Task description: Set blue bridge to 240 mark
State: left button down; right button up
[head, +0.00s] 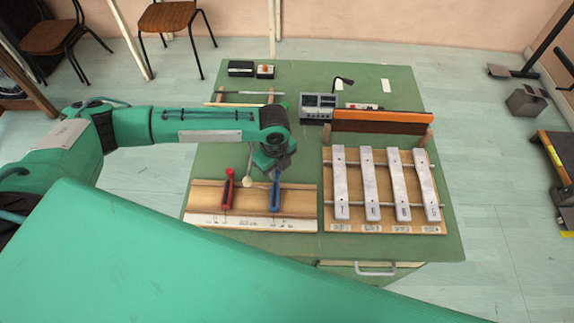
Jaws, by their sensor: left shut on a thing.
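The blue bridge (274,196) stands on the wooden board (300,203), right of the board's middle. The red bridge (228,192) stands to its left, a gap apart. My left gripper (276,168) points down over the blue bridge and is shut on its upper end. The fingertips are small and partly hidden by my wrist. A pale scale strip (250,223) runs along the board's front edge; its numbers are too small to read, so I cannot tell which mark the blue bridge is at. My right gripper is not in view.
A pale stick with a ball end (247,182) hangs between the bridges; its upper end is hidden. Metal bars (371,185) lie on a frame to the right. Behind are an orange-brown bar (380,122) and a grey device (318,106).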

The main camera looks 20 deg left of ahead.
pick_arm(q)
jog(key=c, duration=1.3)
grip_release()
notch_tip(320, 180, up, 14)
jog(key=b, duration=0.1)
jog(key=shift+b, duration=0.3)
jog(key=shift+f, duration=0.1)
